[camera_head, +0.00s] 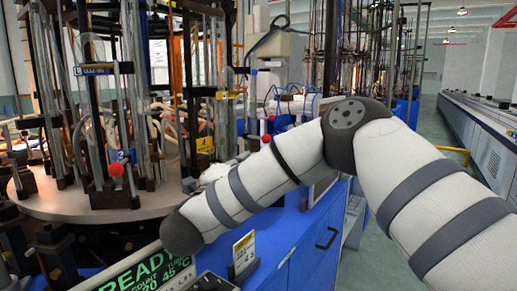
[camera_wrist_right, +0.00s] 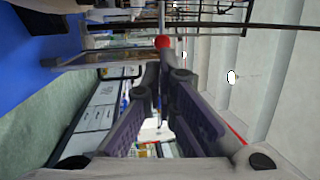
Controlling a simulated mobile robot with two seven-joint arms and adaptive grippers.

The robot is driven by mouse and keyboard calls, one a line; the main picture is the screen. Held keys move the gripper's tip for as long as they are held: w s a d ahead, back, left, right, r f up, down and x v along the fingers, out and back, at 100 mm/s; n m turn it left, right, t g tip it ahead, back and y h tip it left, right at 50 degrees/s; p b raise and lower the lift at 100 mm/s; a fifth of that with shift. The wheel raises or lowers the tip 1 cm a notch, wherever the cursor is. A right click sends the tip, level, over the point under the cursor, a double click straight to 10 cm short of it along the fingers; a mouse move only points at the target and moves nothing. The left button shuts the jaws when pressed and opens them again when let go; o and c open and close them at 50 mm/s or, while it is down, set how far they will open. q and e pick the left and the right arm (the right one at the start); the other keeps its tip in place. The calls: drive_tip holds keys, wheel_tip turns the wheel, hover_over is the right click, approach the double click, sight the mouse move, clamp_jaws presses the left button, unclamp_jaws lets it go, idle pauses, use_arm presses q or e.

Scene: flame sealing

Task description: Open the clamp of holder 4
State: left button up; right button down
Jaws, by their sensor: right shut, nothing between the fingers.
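A round turntable (camera_head: 90,203) at the left carries upright holders with glass tubes and dark rods. One holder has a blue number label (camera_head: 119,156) and a red ball knob (camera_head: 116,170); another, further right, has a yellow label (camera_head: 205,144). I cannot read the numbers surely. A further red ball (camera_head: 267,138) shows just above my right forearm. In the right wrist view, my right gripper (camera_wrist_right: 164,85) is shut and empty, its fingertips just below a red ball (camera_wrist_right: 162,41); I cannot tell whether they touch. My left gripper is not in view.
A blue cabinet (camera_head: 318,241) stands below my right arm. A green READY display (camera_head: 140,272) and a small sign (camera_head: 244,252) are at the front. Racks of rods stand behind. A clear aisle (camera_head: 432,122) and a long grey bench (camera_head: 485,125) lie to the right.

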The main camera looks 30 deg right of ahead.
sight(264, 139)
drive_tip(key=x, duration=0.7)
drive_tip(key=shift+r, duration=0.4)
drive_tip(key=shift+w, duration=0.1)
